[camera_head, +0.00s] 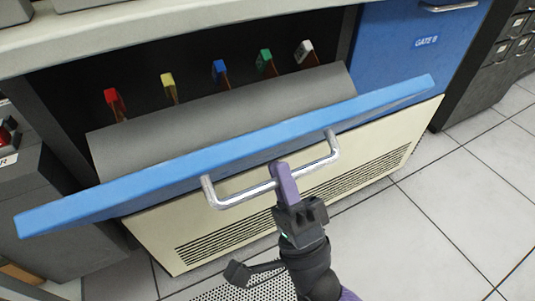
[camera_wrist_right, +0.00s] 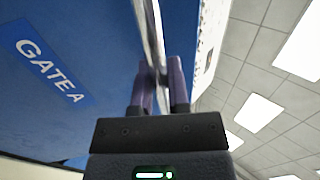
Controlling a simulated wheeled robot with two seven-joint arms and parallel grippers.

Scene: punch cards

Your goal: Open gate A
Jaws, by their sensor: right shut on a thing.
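Gate A is a blue panel (camera_head: 225,155), swung down and outward from the cabinet, seen nearly edge-on in the head view. Its blue face with the label "GATE A" (camera_wrist_right: 48,62) fills the left of the right wrist view. A silver bar handle (camera_head: 247,196) is on its outer side. My right gripper (camera_head: 285,182) is shut on the handle (camera_wrist_right: 155,40), with its purple fingers on both sides of the bar. My left gripper is not in view.
Behind the gate is a dark compartment with a grey cover (camera_head: 220,120) and several coloured levers, such as a red one (camera_head: 114,100). A blue gate B (camera_head: 405,65) is shut at the right. Below is a cream vented panel (camera_head: 400,140). Tiled floor (camera_head: 440,220) is clear at the right.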

